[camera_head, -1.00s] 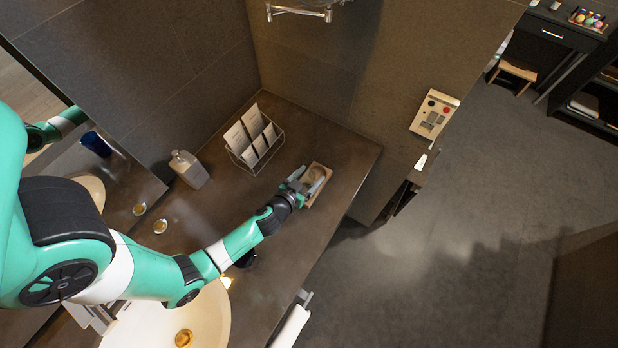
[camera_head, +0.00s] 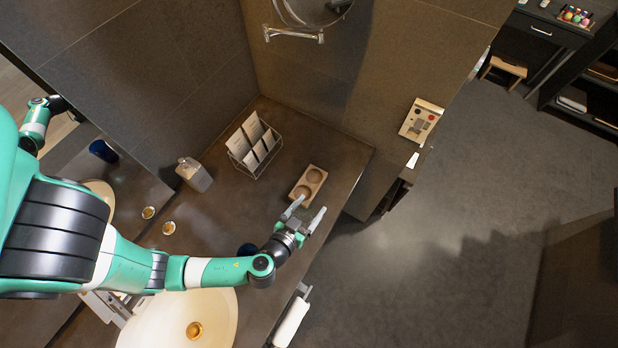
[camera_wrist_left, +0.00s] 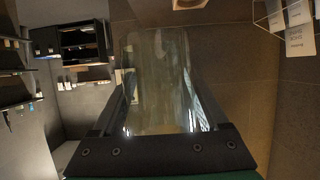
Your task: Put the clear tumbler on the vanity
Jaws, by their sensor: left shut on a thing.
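My left gripper (camera_head: 308,208) is over the vanity counter near its front edge, just below the wooden two-recess tray (camera_head: 309,181) in the picture. It is shut on the clear tumbler (camera_wrist_left: 157,80), which fills the space between the fingers in the left wrist view. In the head view the glass is hardly distinguishable between the fingers. Both round recesses of the tray look empty. The vanity counter (camera_head: 225,217) is dark and mostly bare around the gripper. My right gripper is not in view.
A wire rack with cards (camera_head: 254,145) and a soap bottle (camera_head: 194,174) stand towards the back wall. A sink (camera_head: 215,312) lies at lower left. A white towel roll (camera_head: 291,322) hangs at the front edge.

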